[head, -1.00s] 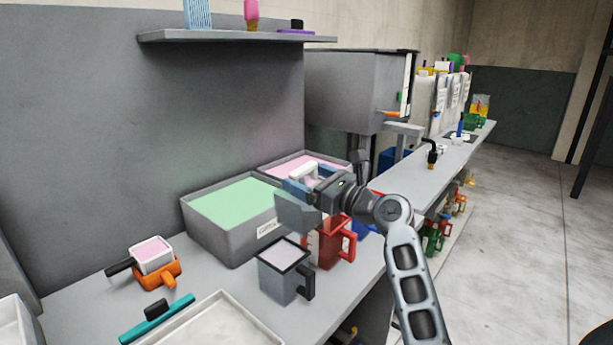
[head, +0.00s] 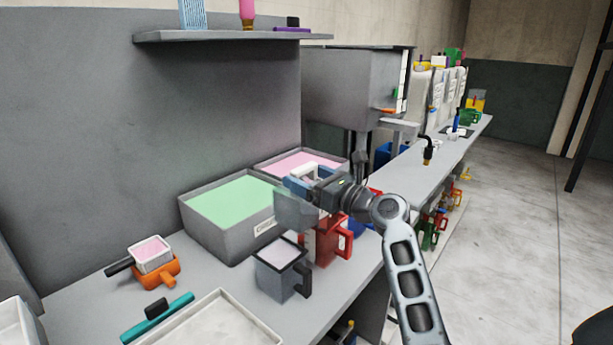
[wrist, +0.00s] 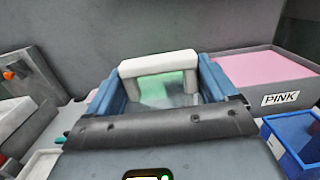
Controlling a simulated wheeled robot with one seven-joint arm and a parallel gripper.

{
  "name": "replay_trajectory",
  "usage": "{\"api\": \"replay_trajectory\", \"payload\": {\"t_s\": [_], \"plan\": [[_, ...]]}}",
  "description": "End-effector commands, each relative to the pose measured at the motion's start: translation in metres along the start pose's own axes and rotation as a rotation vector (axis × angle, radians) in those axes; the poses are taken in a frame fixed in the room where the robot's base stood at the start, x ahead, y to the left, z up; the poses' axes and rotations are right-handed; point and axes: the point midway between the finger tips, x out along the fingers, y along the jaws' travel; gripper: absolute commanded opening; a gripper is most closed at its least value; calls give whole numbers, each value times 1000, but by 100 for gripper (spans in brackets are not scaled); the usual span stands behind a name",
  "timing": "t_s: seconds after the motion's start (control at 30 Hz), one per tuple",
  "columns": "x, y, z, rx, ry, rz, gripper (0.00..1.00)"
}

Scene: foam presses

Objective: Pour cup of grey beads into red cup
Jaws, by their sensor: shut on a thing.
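My gripper (head: 304,183) has blue fingers and is shut on the white handle of a grey, see-through cup (head: 293,208). In the wrist view the white handle (wrist: 158,64) lies between the fingers. The held cup is above and slightly left of the red cup (head: 323,246) and overlaps its rim in the head view. The held cup looks tilted; its contents are not clear, and no falling beads show. The red cup stands upright on the bench with its handle to the right. Its inside is mostly hidden.
A grey cup with a black handle (head: 281,273) stands close left of the red cup, filled with pale beads. Behind are bins of green (head: 235,198) and pink material (wrist: 265,72). A blue container (wrist: 292,140) is near.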

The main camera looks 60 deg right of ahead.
Motion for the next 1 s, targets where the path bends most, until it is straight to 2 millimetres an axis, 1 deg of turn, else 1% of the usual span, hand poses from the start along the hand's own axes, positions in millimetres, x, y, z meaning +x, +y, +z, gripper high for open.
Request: {"api": "replay_trajectory", "payload": {"t_s": [1.0], "plan": [[0, -18, 1, 159, 0, -14, 54]]}}
